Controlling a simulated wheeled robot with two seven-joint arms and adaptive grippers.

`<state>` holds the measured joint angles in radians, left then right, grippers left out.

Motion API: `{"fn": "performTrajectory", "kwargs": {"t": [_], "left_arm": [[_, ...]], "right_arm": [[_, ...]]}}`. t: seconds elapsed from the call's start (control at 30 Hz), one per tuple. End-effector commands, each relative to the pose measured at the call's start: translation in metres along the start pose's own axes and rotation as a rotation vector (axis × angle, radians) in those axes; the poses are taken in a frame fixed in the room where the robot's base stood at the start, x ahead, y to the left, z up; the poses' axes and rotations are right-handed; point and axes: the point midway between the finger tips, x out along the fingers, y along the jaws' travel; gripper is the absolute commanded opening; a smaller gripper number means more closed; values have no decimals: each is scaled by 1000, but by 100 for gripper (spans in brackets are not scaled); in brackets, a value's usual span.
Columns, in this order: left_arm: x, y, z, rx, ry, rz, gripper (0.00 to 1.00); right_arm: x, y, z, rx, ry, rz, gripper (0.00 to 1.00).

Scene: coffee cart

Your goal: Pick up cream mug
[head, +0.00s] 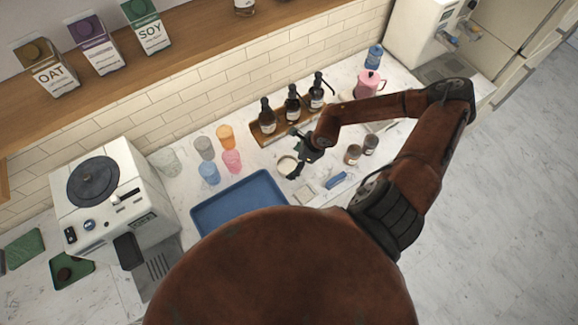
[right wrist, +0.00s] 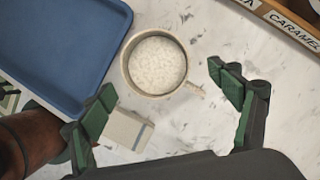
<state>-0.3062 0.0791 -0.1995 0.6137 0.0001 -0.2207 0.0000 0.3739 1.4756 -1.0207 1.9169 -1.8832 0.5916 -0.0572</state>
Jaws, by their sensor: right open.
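The cream mug (head: 286,165) stands upright on the marble counter, to the right of the blue tray. In the right wrist view the mug (right wrist: 128,66) is seen from above, with a pale speckled inside and its handle (right wrist: 194,89) toward the right finger. My right gripper (head: 297,154) is open and empty, close to the mug. In the right wrist view its green-padded fingers (right wrist: 160,82) are spread wide, with the mug ahead of and partly between the fingertips. Whether a finger touches the mug I cannot tell. My left gripper is not in view.
The blue tray (head: 236,207) lies beside the mug. A wooden rack (head: 266,137) with several dark bottles stands behind. Coloured cups (head: 226,136), two brown jars (head: 353,154) and a pink pitcher (head: 367,84) are nearby. A small pale box (right wrist: 130,130) lies near the left finger.

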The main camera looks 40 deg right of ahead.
Motion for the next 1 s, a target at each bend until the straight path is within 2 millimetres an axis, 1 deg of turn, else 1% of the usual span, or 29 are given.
{"fn": "performTrajectory", "kwargs": {"t": [0.03, 0.13, 0.2, 0.3, 0.4, 0.57, 1.0], "left_arm": [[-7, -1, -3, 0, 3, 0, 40], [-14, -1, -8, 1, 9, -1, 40], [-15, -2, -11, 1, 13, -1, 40], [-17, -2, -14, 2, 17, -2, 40], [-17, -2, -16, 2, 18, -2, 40], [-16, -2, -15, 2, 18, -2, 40], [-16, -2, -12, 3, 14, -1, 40]], "right_arm": [[5, 3, 4, 0, -2, 4, 83], [18, 4, 7, -2, -2, 4, 83], [28, 3, 6, 0, -1, 3, 83], [37, 3, 6, -2, -1, 3, 83], [40, 3, 6, -2, -1, 2, 83], [41, 3, 6, -3, -1, 3, 83], [40, 3, 6, -3, -1, 3, 54]]}}
